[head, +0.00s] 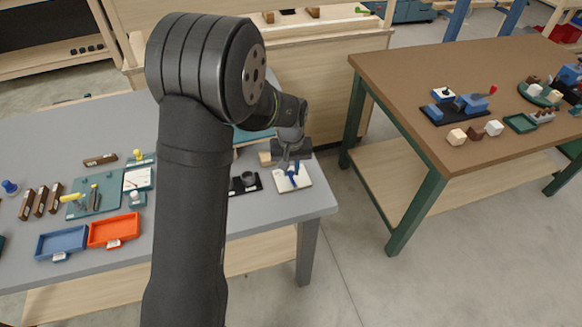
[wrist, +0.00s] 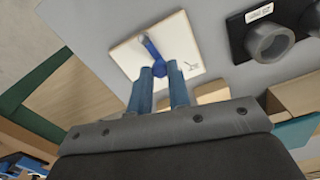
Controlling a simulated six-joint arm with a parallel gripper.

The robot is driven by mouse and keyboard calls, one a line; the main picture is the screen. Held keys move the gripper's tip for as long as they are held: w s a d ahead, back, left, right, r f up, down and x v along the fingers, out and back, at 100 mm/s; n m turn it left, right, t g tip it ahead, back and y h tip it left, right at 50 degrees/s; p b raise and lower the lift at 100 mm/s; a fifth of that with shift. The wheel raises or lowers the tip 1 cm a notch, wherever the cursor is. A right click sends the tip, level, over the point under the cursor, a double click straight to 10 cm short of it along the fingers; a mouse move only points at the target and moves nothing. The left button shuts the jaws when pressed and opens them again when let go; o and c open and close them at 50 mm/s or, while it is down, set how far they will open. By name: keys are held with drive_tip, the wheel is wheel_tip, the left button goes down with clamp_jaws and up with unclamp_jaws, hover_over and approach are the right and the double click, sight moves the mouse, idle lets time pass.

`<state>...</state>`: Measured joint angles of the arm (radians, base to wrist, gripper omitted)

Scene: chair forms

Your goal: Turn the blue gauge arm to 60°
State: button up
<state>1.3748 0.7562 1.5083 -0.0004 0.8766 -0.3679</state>
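A white square gauge board (wrist: 183,32) lies flat on the grey table, with a small dark mark printed on its face. The blue gauge arm (wrist: 149,46) runs from a round blue pivot up and to the left in the wrist view. My gripper (wrist: 162,77) is over the board with its two blue fingers apart, and the pivot shows in the gap between them. I cannot tell whether the fingers touch the gauge arm. In the head view the board (head: 304,183) is at the table's right end, under my gripper (head: 291,174), which partly hides the gauge arm.
A black block with a round dark socket (wrist: 268,42) stands beside the board. Orange (head: 113,231) and blue (head: 62,243) trays and a green board (head: 95,198) are farther left. A brown table (head: 440,70) stands apart at the right.

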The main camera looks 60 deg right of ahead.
sight(292, 172)
clamp_jaws()
drive_tip(key=shift+s+d+m, duration=0.1)
drive_tip(key=shift+m, duration=0.4)
drive_tip(key=o, duration=0.7)
unclamp_jaws()
drive_tip(key=shift+r, duration=0.15)
wheel_tip(292, 172, up, 17)
drive_tip(key=shift+r, duration=0.1)
